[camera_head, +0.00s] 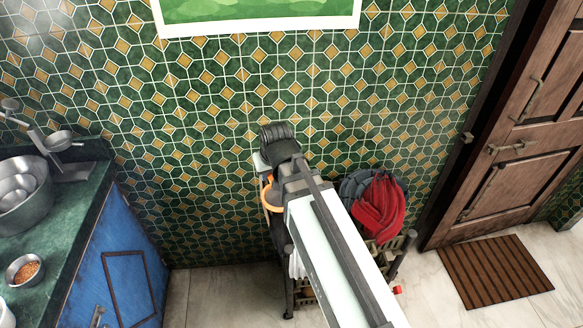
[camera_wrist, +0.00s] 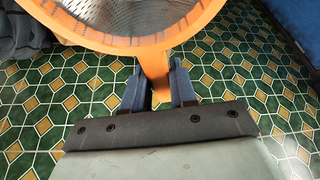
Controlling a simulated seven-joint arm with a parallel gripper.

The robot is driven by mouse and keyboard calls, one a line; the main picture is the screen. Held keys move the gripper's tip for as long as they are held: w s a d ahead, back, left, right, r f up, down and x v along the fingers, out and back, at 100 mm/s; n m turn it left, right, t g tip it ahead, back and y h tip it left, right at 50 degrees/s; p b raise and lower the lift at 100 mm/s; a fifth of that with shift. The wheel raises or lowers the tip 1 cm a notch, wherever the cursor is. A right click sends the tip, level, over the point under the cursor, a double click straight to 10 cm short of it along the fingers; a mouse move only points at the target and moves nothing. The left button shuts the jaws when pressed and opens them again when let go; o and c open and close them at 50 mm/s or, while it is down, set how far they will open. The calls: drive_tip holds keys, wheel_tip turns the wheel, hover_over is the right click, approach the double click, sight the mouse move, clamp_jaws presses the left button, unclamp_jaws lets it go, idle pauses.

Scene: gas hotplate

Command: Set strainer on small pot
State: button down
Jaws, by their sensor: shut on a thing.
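The strainer (camera_wrist: 150,45) has an orange rim and a metal mesh bowl. It fills the top of the wrist view, and its orange handle stands between the two fingers of my gripper (camera_wrist: 159,82), which is shut on it. In the head view only a strip of the orange strainer (camera_head: 268,194) shows beside my arm, in front of the tiled wall. Nested metal pots (camera_head: 22,190) stand on the counter at the left, well away from my gripper. I cannot tell which one is the small pot.
The green counter (camera_head: 65,215) over a blue cabinet is at the left. A metal bowl of orange food (camera_head: 25,270) sits near its edge. A rack with a red cloth (camera_head: 378,207) stands behind my arm. A door and brown mat (camera_head: 493,272) are at the right.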

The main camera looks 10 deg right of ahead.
drive_tip(key=s+a+r+n+y, duration=0.15)
drive_tip(key=s+a, duration=0.45)
drive_tip(key=a, duration=0.6)
drive_tip(key=s+a+n+g, duration=0.1)
drive_tip(key=s+a+n, duration=0.3)
drive_tip(key=a, duration=0.8)
drive_tip(key=s+a+r+n+y, duration=0.1)
drive_tip(key=s+a+n, duration=0.1)
drive_tip(key=s+a, duration=0.8)
drive_tip(key=s+a+r+n+g, duration=0.2)
drive_tip(key=s+a+r+n, duration=0.1)
drive_tip(key=s+a, duration=1.4)
drive_tip(key=s+a+r+n+g, duration=0.1)
drive_tip(key=s+a+r+n, duration=0.3)
drive_tip(key=s+a, duration=1.3)
drive_tip(key=s+a+r+m, duration=0.1)
drive_tip(key=a+r+m, duration=0.1)
drive_tip(key=a, duration=0.6)
drive_tip(key=shift+a+t+y, duration=0.2)
drive_tip(key=shift+t+y, duration=0.15)
drive_tip(key=shift+t, duration=0.05)
drive_tip(key=shift+m, duration=0.25)
drive_tip(key=shift+f, duration=0.2)
